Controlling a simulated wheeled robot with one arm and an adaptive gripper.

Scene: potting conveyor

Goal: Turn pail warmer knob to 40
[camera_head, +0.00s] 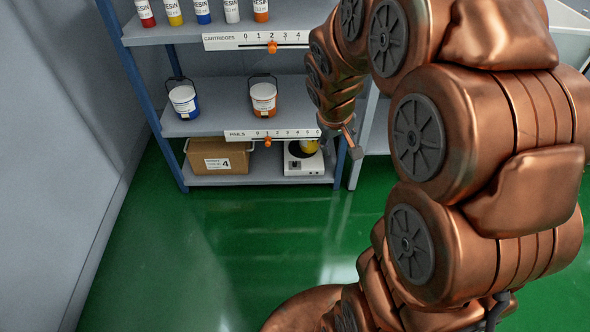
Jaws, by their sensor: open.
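The pail warmer (291,166) is a white box with a dark top on the right of the bottom shelf. Small dark marks show on its front, but its knob and setting are too small to read. My gripper (341,146) is open and empty, just right of the warmer near the rack's right post. It appears apart from the warmer, though the depth between them is hard to judge.
A cardboard box (219,157) sits left of the warmer. A blue pail (184,102) and an orange pail (263,97) stand on the shelf (222,119) above. Number strips with orange sliders run along the shelf edges. The green floor (200,240) in front is clear.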

